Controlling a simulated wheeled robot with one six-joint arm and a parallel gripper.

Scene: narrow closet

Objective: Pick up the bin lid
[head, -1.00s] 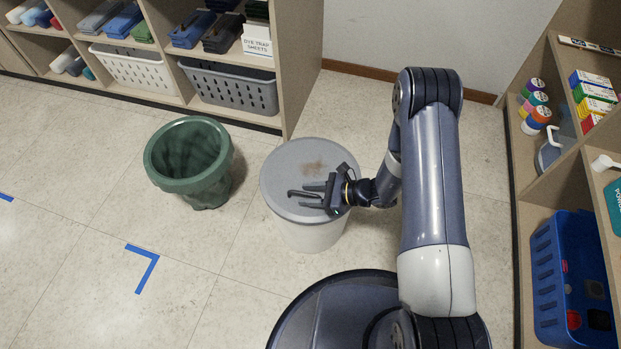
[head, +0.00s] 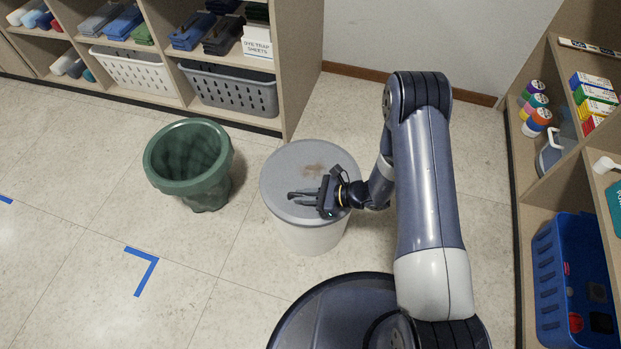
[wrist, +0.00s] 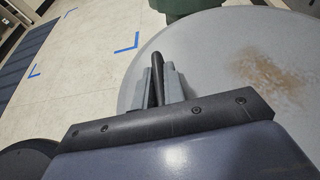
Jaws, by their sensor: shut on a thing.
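The bin lid (head: 290,170) is a round grey disc with a brown smudge on top. It sits flat on a whitish round bin (head: 308,236). My gripper (head: 303,196) is over the lid, shut on the lid's dark bar handle (wrist: 157,75). In the wrist view the two grey fingers (wrist: 162,84) lie close on either side of the handle, and the lid (wrist: 205,60) spreads out behind and to the right. The fingers hide much of the handle in the head view.
An open green bin (head: 190,165) stands left of the lidded bin. Shelves with baskets (head: 235,90) are at the back left. A shelf with a blue basket (head: 560,290) is at the right. Blue tape corners (head: 150,265) mark the clear floor at left.

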